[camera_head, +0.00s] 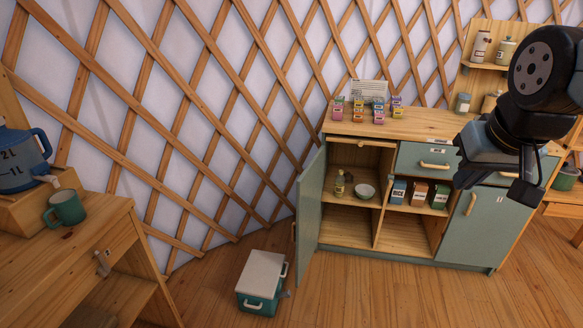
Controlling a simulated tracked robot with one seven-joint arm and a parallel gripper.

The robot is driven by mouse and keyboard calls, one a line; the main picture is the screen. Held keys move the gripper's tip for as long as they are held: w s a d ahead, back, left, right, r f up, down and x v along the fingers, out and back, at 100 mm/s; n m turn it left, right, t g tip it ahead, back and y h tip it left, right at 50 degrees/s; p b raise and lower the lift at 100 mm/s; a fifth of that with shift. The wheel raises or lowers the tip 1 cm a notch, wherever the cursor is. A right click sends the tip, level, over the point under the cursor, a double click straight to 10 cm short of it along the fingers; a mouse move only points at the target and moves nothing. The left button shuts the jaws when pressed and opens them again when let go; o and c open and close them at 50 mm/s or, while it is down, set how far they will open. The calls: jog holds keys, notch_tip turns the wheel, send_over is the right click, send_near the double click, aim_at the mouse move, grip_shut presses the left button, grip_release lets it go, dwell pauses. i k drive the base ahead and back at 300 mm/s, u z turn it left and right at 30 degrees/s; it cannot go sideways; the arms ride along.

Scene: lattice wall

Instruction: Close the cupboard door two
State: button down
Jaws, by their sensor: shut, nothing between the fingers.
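The wooden cupboard (415,122) stands against the lattice wall with green fronts. Its right door (487,232) has a pale vertical handle and a small pale mark that looks like two strokes. This door looks flush or nearly flush with the front; I cannot tell whether a thin gap is there. The left door (310,205) stands swung wide open, showing shelves inside. My gripper (520,193) is at the right, pointing down and shut with nothing in it. It overlaps the right drawer and the top of the right door in the picture; the distance between them cannot be judged.
A green box with a pale lid (261,272) stands on the floor left of the open door. A wooden unit (75,258) with a green mug (66,208) is at the left. Tins (418,193) sit in the middle opening. Floor before the cupboard is clear.

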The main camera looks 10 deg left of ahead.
aim_at(309, 183)
jog(key=i, duration=1.2)
jog(key=z, duration=0.05)
